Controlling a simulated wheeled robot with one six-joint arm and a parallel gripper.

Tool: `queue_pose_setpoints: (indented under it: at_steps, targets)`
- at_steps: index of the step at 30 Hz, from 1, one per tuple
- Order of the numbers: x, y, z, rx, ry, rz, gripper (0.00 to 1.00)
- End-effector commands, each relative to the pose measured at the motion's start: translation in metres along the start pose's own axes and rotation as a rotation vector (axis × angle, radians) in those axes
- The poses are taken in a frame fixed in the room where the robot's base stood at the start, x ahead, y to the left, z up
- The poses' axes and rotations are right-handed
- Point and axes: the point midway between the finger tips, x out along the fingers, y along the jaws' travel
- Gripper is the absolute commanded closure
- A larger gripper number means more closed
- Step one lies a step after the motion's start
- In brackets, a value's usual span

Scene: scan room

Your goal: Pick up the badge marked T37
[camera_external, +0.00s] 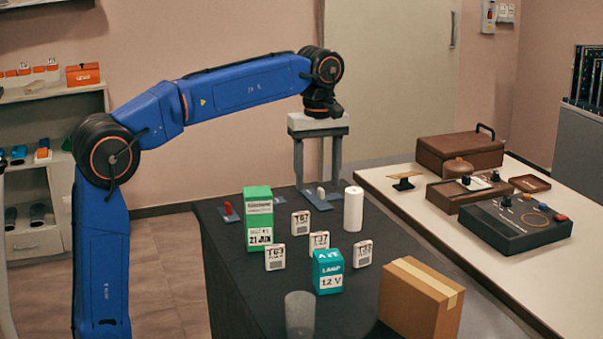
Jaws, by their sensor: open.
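The badge marked T37 (319,240) is a small white upright block on the dark table. Its lower part is hidden behind a teal lamp box (328,272) marked 12 V. Similar white badges stand around it: T67 (301,223) behind to the left, T63 (275,257) to the left, and one (363,254) to the right whose mark is hard to read. My gripper (317,187) points down, open and empty, above the far part of the table, behind the badges. Its two grey fingers are wide apart.
A green box (258,220) stands left of the badges, a white cylinder (353,209) behind right. A cardboard box (420,298) and a clear cup (299,314) are in front. A white counter (400,190) is at right.

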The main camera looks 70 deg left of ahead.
Motion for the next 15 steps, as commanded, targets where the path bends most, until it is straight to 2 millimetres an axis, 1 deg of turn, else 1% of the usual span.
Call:
queue_pose_setpoints:
  at_steps: [2, 5, 15]
  targets:
    - [0.005, 0.001, -0.001, -0.006, -0.001, -0.002, 0.42]
    - [0.019, 0.000, 0.000, -0.005, -0.001, -0.003, 0.42]
    - [0.079, 0.000, 0.000, -0.003, -0.001, -0.003, 0.42]
